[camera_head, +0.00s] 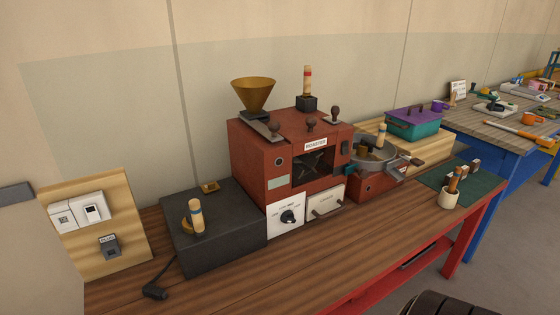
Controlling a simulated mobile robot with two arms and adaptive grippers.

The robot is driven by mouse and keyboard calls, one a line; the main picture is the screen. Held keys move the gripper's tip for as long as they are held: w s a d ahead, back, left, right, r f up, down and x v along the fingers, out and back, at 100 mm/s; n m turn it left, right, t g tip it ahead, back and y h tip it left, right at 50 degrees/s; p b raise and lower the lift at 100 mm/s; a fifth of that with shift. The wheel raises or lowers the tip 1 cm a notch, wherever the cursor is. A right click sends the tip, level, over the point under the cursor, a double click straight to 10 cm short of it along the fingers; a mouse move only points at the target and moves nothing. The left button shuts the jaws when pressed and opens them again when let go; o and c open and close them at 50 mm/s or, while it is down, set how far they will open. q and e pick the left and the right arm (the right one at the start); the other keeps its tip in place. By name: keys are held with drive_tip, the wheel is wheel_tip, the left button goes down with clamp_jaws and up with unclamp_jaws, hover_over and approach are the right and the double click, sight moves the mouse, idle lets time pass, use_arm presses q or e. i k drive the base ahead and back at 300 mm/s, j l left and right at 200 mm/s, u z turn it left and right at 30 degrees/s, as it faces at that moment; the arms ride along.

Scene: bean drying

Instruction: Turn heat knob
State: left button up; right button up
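The heat knob (289,216) is a black dial on a white panel (279,226) low on the front of the red roaster (262,172). Small dark markings arc above the knob, too small to read. Neither of my grippers shows clearly. A dark ribbed shape (447,304) at the bottom right edge may be part of me; I cannot tell.
A dark box (225,243) with a wood-handled lever stands left of the panel. A drawer front (325,203) is to its right. A brass funnel (254,93) tops the roaster. A pan (377,166) sits right. The wooden bench front (250,285) is clear.

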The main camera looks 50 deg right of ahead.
sight(288, 216)
drive_tip(key=l+z, duration=0.15)
drive_tip(key=z, duration=1.35)
drive_tip(key=k+l, duration=0.05)
drive_tip(key=l, duration=0.05)
